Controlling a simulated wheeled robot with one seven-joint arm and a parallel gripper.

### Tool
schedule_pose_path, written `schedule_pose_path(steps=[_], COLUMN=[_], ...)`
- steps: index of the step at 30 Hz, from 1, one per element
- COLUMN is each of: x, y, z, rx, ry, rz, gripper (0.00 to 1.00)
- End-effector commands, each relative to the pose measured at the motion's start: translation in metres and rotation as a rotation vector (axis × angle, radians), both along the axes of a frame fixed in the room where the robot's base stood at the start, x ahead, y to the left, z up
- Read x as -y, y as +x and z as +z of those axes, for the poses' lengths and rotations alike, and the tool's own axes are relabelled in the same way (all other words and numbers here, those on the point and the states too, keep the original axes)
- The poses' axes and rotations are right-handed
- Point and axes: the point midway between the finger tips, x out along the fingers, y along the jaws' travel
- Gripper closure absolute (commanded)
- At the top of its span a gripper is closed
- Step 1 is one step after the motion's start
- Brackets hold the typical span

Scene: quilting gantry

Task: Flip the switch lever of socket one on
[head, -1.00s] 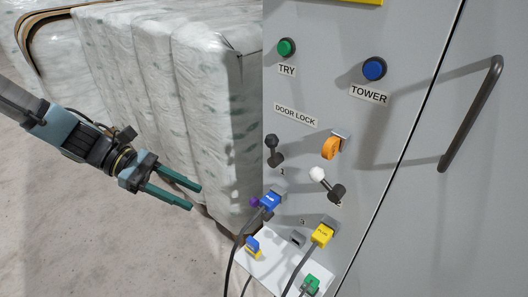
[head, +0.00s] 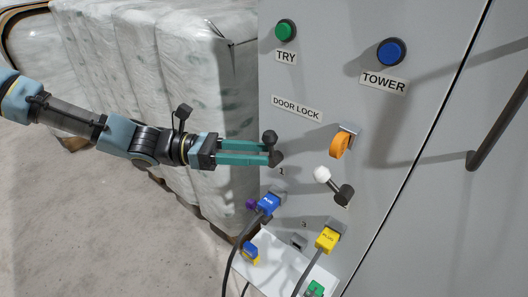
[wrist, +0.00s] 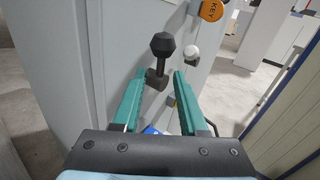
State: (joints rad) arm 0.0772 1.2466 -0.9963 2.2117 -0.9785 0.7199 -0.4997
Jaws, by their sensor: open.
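A dark lever with a faceted black knob (head: 269,137) is on the grey cabinet front below the DOOR LOCK label, with its knob above its base. A second lever with a white ball tip (head: 321,174) and dark base is to its right. Small number marks beside them are too blurred to tell which is socket one. My gripper (head: 268,152) is open, its green fingers pointing at the dark lever. In the wrist view the dark lever (wrist: 162,45) stands in line with the gap between the fingertips (wrist: 158,76). I cannot tell whether they touch.
A blue plug (head: 268,204) and a yellow plug (head: 327,239) with cables sit below the levers. An orange key tag (head: 340,146) hangs above the white-tipped lever. Green (head: 285,31) and blue (head: 391,53) buttons are higher. Wrapped mattresses (head: 180,80) stand behind my arm.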

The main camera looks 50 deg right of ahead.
Motion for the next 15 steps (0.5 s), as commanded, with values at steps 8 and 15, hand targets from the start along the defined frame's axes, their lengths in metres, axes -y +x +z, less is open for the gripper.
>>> schedule_pose_path(steps=[8, 15], x=[0.01, 0.01], y=[-0.016, -0.016], z=[0.0, 0.0], rx=[0.001, 0.001], ry=[0.001, 0.0], rz=[0.0, 0.0], gripper=[0.57, 0.57])
